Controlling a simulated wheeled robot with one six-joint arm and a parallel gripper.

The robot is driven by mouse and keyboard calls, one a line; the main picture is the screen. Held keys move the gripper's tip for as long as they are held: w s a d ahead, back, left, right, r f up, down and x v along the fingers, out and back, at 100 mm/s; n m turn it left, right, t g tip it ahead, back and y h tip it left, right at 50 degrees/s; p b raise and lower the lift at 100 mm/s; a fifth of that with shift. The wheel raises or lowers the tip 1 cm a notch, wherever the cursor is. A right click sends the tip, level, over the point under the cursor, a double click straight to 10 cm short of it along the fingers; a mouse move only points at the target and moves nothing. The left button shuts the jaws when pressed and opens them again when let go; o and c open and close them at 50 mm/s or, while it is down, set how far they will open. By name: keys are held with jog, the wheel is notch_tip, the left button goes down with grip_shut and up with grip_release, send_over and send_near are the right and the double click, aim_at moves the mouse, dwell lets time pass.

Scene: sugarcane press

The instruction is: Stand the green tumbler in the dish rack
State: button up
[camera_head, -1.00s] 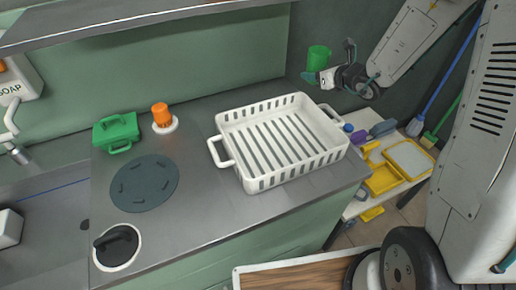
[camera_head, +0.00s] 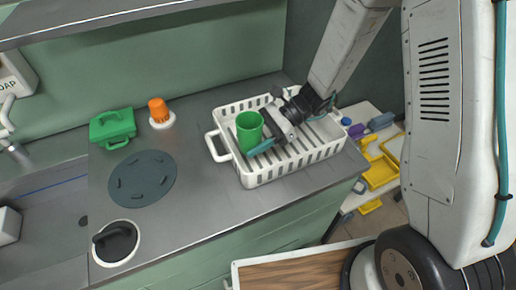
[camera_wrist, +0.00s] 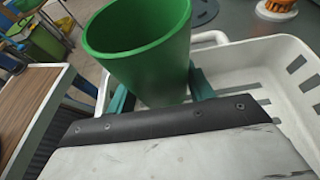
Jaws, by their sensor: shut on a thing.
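The green tumbler (camera_head: 249,131) is upright, mouth up, in the left part of the white dish rack (camera_head: 337,151). My gripper (camera_head: 262,143) reaches in from the right and is shut on the tumbler. In the wrist view the tumbler (camera_wrist: 140,50) sits between the two teal fingers (camera_wrist: 160,95), with the slatted rack (camera_wrist: 285,62) behind and to the right. The tumbler's base is hidden, so I cannot tell whether it touches the rack floor.
The rack stands on the metal counter (camera_head: 205,200). Left of it are an orange-topped item (camera_head: 159,109), a green case (camera_head: 112,127) and a dark round mat (camera_head: 140,178). A side table with yellow items (camera_head: 380,173) is at right.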

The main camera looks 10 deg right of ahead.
aim_at(253, 161)
jog(key=shift+f, duration=2.85)
jog(key=shift+f, duration=0.15)
jog(key=o, duration=1.1)
jog(key=shift+o, duration=0.2)
